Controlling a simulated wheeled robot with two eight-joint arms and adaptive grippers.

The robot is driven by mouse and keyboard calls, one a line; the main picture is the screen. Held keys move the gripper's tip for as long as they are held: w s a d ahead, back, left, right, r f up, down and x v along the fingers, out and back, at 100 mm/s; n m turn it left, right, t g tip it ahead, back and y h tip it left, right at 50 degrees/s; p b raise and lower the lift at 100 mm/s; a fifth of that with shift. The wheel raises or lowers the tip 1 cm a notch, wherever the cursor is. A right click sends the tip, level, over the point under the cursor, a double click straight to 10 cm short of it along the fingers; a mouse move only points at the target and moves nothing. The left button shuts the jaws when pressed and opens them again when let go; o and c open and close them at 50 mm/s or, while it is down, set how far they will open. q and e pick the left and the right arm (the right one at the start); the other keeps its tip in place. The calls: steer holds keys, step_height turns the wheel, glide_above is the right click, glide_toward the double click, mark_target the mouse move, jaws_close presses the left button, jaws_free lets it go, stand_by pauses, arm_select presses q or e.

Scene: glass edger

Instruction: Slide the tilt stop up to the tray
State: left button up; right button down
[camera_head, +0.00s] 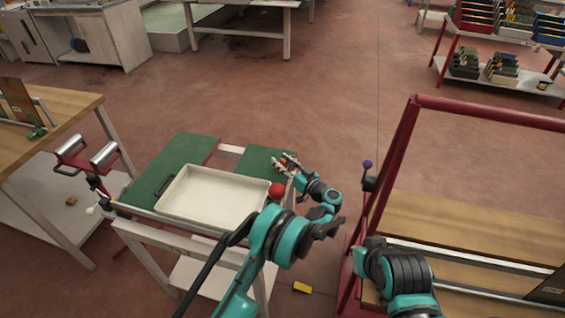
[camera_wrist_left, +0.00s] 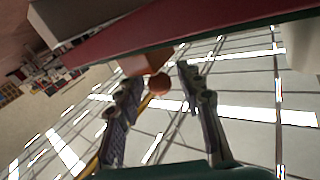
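The cream tray (camera_head: 212,196) lies on the green-topped tilt table (camera_head: 180,158), near its front edge. A red ball knob (camera_head: 277,190), which looks like part of the tilt stop, sits just right of the tray's right side. In the left wrist view the ball (camera_wrist_left: 158,84) shows beside an orange block (camera_wrist_left: 134,65), under a dark red rail. My right gripper is not in view.
A red-framed bench (camera_head: 470,225) with wooden boards stands close on the right. A wooden-topped table (camera_head: 50,115) and a red stand with metal rollers (camera_head: 103,155) are at left. A yellow object (camera_head: 302,287) lies on the floor. Open floor lies behind the table.

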arm_select(q)
jaws_close()
steer(key=shift+s+a, duration=0.25)
steer(key=shift+s, duration=0.8)
steer(key=shift+s+a, duration=0.25)
steer(key=shift+s, duration=0.75)
steer(key=shift+o, duration=1.9)
jaws_free()
steer(key=v, duration=1.2)
steer(key=shift+w, duration=0.1)
